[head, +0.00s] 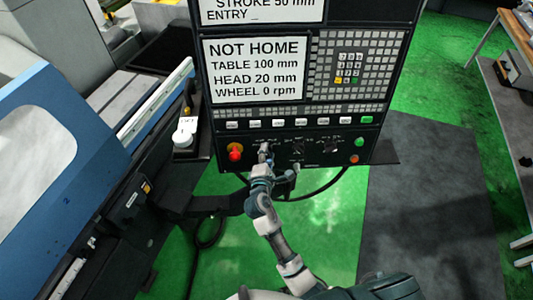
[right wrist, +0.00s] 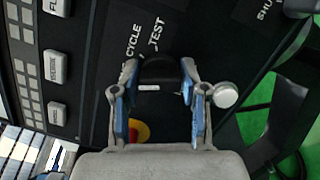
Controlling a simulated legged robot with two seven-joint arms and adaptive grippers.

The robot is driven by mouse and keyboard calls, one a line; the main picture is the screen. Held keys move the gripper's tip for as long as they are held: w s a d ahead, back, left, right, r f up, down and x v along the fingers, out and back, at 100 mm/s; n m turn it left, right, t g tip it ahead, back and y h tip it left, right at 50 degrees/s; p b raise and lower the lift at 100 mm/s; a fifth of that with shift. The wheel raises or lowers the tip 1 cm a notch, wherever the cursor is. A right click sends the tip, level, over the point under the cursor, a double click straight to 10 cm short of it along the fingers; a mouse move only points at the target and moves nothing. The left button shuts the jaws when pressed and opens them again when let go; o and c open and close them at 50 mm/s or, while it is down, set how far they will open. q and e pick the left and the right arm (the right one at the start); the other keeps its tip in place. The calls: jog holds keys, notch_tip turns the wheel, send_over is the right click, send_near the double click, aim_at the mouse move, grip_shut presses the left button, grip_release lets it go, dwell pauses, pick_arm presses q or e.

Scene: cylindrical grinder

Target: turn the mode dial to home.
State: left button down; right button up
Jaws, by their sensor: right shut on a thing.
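The mode dial (right wrist: 160,72) is a black knob with a small white mark, seen in the right wrist view. The words CYCLE and TEST stand on the panel just beyond it. My right gripper (right wrist: 158,82) is shut on the dial, one blue-padded finger on each side. In the head view my right gripper (head: 265,153) is at the lower left part of the control panel (head: 330,150) and mostly covers the dial. The screen (head: 255,70) reads NOT HOME, TABLE 100 mm, HEAD 20 mm, WHEEL 0 rpm. My left gripper is not in view.
A red button on a yellow ring (head: 235,152) is just left of the gripper. A row of pale keys (head: 276,123) runs above it. Two more dark dials (head: 299,147) are to the right. The blue machine cover (head: 40,150) stands at left. Green floor (head: 320,220) is open below.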

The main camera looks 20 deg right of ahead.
jog(key=shift+m, duration=0.3)
jog(key=shift+f, duration=0.1)
jog(key=o, duration=1.1)
jog(key=shift+s, duration=0.1)
jog(key=v, duration=1.1)
jog(key=shift+s+a, duration=0.2)
jog(key=shift+s, duration=0.1)
